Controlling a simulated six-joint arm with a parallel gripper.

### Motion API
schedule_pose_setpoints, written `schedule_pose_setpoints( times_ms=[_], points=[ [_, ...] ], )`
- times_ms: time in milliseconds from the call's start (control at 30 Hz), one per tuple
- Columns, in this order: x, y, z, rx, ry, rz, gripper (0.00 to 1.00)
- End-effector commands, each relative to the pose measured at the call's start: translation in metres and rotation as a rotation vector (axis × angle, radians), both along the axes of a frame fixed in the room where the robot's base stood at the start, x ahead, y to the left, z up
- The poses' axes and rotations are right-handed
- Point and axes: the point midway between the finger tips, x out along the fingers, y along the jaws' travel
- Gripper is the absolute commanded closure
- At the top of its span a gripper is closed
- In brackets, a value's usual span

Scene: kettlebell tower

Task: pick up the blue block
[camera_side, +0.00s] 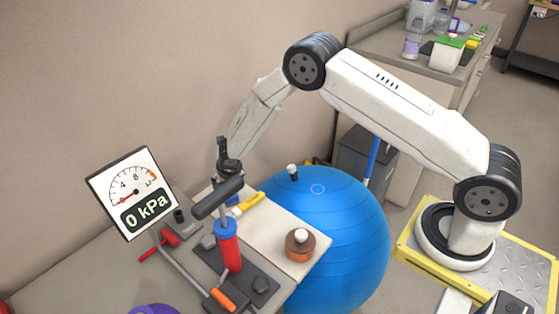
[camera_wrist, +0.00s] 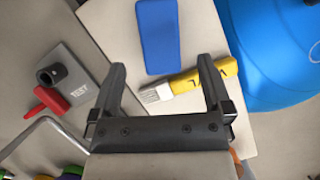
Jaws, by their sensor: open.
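The blue block (camera_wrist: 158,36) is a flat blue rectangle lying on a pale board (camera_wrist: 100,22) in the wrist view. It lies beyond my gripper (camera_wrist: 159,68), roughly in line with the gap between the fingers. My gripper is open, with nothing between the fingertips. In the side view my gripper (camera_side: 229,170) points down above the far part of the board, behind the black pump handle. The block is mostly hidden there by the handle and gripper.
A yellow-handled brush (camera_wrist: 188,82) lies close to the block's near end. A red pump (camera_side: 230,250) with a black handle (camera_side: 218,198) stands in front. A gauge (camera_side: 133,192) reads 0 kPa. A large blue ball (camera_side: 350,235) is beside the board, with a brown-and-white round object (camera_side: 300,245).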

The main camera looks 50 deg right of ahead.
Motion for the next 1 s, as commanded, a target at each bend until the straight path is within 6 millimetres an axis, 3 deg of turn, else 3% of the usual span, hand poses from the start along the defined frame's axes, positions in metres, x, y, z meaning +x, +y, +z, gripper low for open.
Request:
schedule_pose_setpoints(
  times_ms=[533,1000],
  points=[
    [0.005,-0.003,-0.014,0.001,0.0,-0.002,0.0],
    [0.019,-0.008,-0.051,0.001,0.0,-0.003,0.0]
  ],
)
